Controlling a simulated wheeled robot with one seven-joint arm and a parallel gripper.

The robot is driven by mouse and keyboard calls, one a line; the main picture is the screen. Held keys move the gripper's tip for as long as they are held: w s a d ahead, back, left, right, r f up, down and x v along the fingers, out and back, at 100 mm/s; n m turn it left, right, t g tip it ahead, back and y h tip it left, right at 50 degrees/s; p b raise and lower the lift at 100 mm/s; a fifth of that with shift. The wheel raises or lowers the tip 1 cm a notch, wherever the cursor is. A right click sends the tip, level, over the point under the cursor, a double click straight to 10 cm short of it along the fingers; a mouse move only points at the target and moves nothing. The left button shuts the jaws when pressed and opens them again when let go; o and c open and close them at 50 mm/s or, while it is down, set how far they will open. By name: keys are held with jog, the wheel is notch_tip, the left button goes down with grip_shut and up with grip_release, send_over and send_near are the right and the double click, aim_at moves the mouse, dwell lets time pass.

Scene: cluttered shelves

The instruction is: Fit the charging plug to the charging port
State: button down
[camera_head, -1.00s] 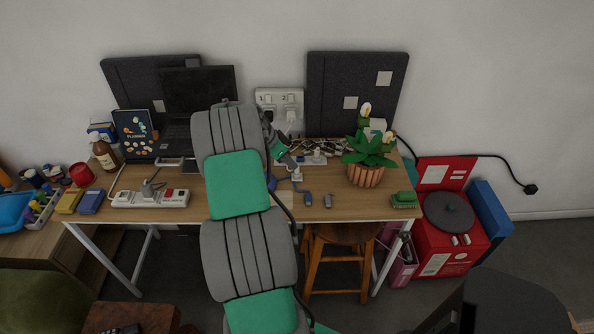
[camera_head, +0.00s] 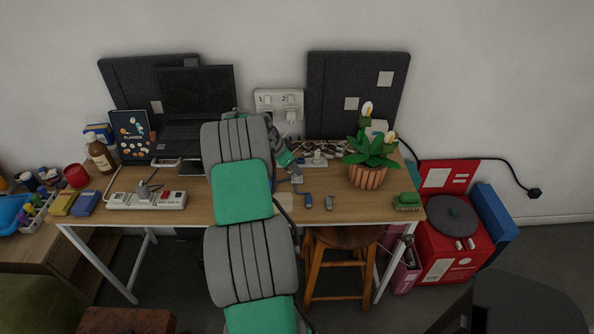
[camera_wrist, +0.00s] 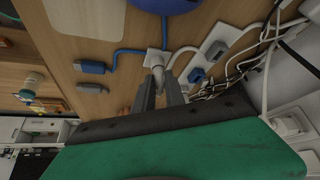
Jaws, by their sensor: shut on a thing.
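My gripper (camera_wrist: 160,92) points down over the desk. In the wrist view its two fingers are shut around a pale plug (camera_wrist: 157,61), with a white block at its far end. The head view shows a small white block (camera_head: 297,180) just below my gripper (camera_head: 292,171). A blue cord runs from beside the block to a blue connector (camera_wrist: 90,67), which lies on the desk. A grey connector (camera_wrist: 90,88) lies near it. A white wall plate marked 1 and 2 (camera_head: 279,103) is behind the desk. I cannot tell which opening is the charging port.
A white power strip (camera_wrist: 220,42) with plugs and tangled cables lies close to my gripper. A potted plant (camera_head: 368,178) stands to the right. Another power strip (camera_head: 147,201), a laptop (camera_head: 195,92) and a bottle (camera_head: 100,154) are on the left.

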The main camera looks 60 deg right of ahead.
dwell(0.4)
jog(key=shift+r+p, duration=1.25)
jog(key=shift+r, duration=1.3)
jog(key=c, duration=2)
grip_release()
grip_shut()
jog(key=shift+f, duration=0.1)
